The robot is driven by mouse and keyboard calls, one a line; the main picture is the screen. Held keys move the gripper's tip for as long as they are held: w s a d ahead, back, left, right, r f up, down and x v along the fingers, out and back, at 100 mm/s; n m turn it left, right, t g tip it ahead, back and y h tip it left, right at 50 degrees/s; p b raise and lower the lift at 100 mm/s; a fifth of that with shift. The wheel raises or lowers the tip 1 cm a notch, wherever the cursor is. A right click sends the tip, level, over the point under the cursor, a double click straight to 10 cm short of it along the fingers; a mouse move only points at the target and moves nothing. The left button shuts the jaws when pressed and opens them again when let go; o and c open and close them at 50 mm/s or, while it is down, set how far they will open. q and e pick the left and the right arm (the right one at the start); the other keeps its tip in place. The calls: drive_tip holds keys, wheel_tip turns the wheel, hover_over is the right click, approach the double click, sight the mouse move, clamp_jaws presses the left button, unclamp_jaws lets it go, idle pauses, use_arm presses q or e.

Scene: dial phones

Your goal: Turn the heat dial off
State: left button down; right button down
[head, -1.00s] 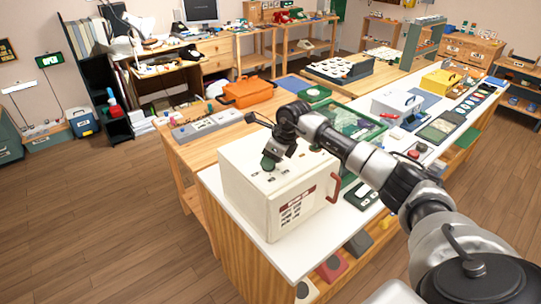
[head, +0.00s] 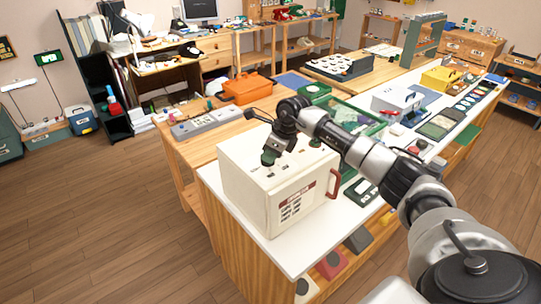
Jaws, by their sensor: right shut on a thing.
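A cream box-shaped appliance (head: 248,190) stands on the near end of the white-topped counter. It has a red side handle (head: 333,184) and a printed panel on its front. A dark green dial (head: 268,157) sits on its top, towards the left. My right gripper (head: 271,150) reaches in from the right, points down and is shut on this dial; the fingers partly cover it. Other small dark controls on the top are partly hidden by the wrist. The dial's exact setting is too small to read. My left gripper is not in view.
An orange toolbox (head: 247,88) and a grey strip-shaped device (head: 207,122) are on the wooden table behind. A green-framed tray (head: 362,124) and a white box (head: 397,100) stand farther along the counter.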

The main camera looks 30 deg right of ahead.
drive_tip(key=n+b, duration=0.1)
drive_tip(key=n+g+b, duration=0.1)
drive_tip(key=n+b, duration=0.1)
drive_tip(key=shift+f+y, duration=0.4)
drive_tip(key=shift+w+n+g+b, duration=0.1)
drive_tip(key=shift+n+g+b, duration=0.2)
drive_tip(key=shift+n+b, duration=0.65)
drive_tip(key=n+g+b, duration=0.1)
drive_tip(key=n+b, duration=0.1)
drive_tip(key=n, duration=0.1)
drive_tip(key=shift+w+d+n+y, duration=0.1)
drive_tip(key=shift+n+y, duration=0.15)
drive_tip(key=shift+y, duration=0.15)
drive_tip(key=shift+n+g+b, duration=0.5)
drive_tip(key=shift+n+g, duration=0.2)
drive_tip(key=shift+n, duration=0.7)
drive_tip(key=c, duration=1.1)
unclamp_jaws()
drive_tip(key=shift+r, duration=0.15)
drive_tip(key=shift+w+r, duration=0.1)
drive_tip(key=shift+w, duration=0.05)
